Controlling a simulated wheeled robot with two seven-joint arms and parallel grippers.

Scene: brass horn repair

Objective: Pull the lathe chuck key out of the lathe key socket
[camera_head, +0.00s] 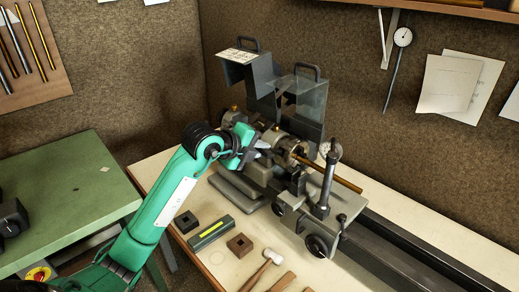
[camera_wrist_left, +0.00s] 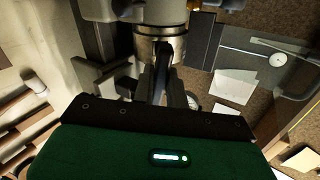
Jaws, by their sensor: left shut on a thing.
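The lathe chuck (camera_head: 284,148) is a round metal body on the lathe's spindle; it also shows at the top middle of the left wrist view (camera_wrist_left: 160,45). My left gripper (camera_head: 262,146) reaches in from the left, close beside the chuck. In the left wrist view my left gripper (camera_wrist_left: 164,88) is shut on a narrow dark piece, the chuck key (camera_wrist_left: 163,58), which stands against the chuck's side. The key's lower end and the socket are hard to make out, so I cannot tell how deep it sits. My right gripper is out of view.
The lathe's raised guard (camera_head: 312,95) stands behind the chuck. A brass rod (camera_head: 335,180) sticks out to the right, near the upright tool post (camera_head: 326,180). A mallet (camera_head: 264,262), dark blocks and a green-grey box (camera_head: 211,232) lie on the bench in front.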

